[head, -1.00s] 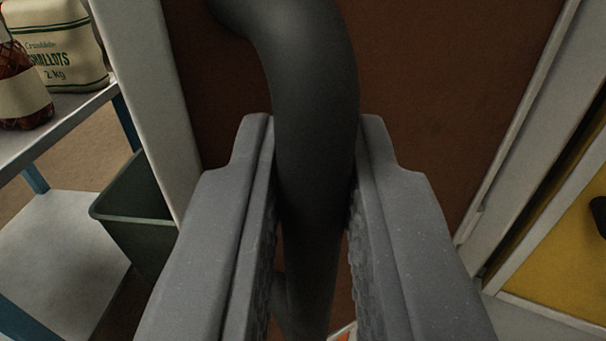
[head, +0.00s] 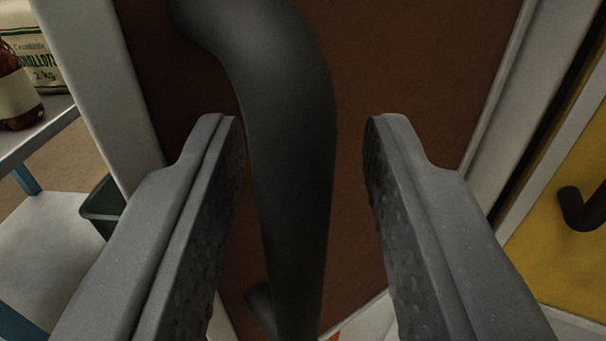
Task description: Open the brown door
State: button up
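The brown door (head: 420,70) fills the middle of the view, set between pale frame edges. Its dark grey bar handle (head: 285,130) runs upright, curving to the door at the top left and meeting it again near the bottom. My gripper (head: 303,125) is open, with one finger on each side of the handle. A gap shows between the handle and the right finger; the left finger is closer to the handle, and I cannot tell if it touches. Whether the door stands ajar is not clear.
At the left, a shelf (head: 38,128) holds a shallots sack (head: 38,50) and a red-brown netted item (head: 18,90). A dark green bin (head: 100,207) stands below. At the right is a yellow door (head: 550,240) with a dark handle (head: 585,208).

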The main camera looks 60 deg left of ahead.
jog(key=v, duration=1.3)
jog(key=shift+d+f, duration=0.15)
jog(key=shift+d, duration=0.2)
jog(key=shift+s, duration=0.2)
